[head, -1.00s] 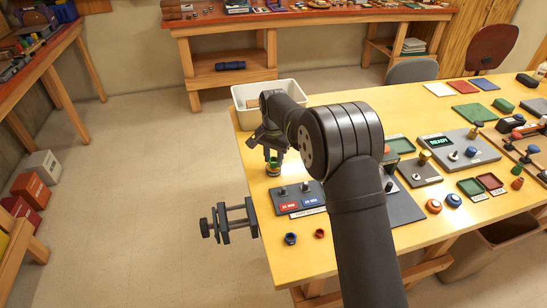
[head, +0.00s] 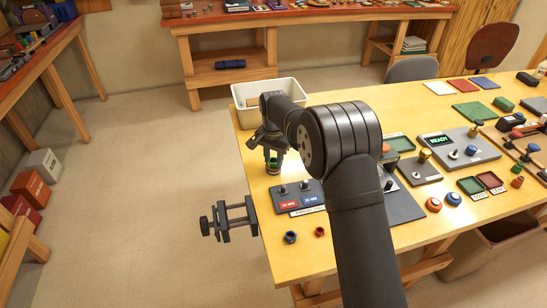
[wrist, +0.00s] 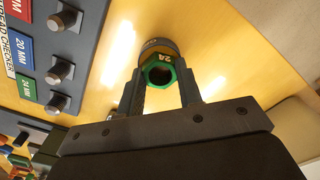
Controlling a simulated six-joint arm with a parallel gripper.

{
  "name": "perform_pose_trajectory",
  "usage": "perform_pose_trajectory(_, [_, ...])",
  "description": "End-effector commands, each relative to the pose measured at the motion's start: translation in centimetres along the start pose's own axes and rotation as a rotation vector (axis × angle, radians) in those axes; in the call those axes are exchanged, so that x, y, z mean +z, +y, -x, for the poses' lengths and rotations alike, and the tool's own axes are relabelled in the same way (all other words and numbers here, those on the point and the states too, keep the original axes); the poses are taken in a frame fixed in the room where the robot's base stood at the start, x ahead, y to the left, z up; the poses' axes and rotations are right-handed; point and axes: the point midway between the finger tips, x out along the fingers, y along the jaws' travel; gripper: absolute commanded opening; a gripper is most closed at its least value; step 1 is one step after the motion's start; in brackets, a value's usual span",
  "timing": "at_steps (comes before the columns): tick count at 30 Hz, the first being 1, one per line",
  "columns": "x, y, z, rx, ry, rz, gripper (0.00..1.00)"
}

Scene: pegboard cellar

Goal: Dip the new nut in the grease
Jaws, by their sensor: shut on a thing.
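A green hex nut marked 24 (wrist: 158,72) is between the fingertips of my gripper (wrist: 160,85) in the wrist view. My gripper is shut on it. A small round pot with a dark and tan rim (wrist: 158,46), apparently the grease pot, shows directly behind the nut in the wrist view. The nut overlaps it, so its inside is hidden. I cannot tell whether the nut touches the grease.
A grey thread checker panel (head: 297,207) with red and blue labels and studs lies just in front of my gripper. A white bin (head: 292,91) stands behind. Blue (head: 290,237) and red (head: 320,232) nuts lie near the front edge. A clamp (head: 228,219) sticks out at the left edge.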

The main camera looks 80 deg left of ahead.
Motion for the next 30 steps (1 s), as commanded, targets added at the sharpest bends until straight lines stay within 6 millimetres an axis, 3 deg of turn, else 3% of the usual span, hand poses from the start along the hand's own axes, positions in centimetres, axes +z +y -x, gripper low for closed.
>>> perform_pose_trajectory(15, [0.0, 0.0, 0.1, 0.001, -0.001, 0.000, 0.14])
perform_pose_trajectory(30, [0.0, 0.0, 4.0, 0.000, 0.000, 0.000, 0.14])
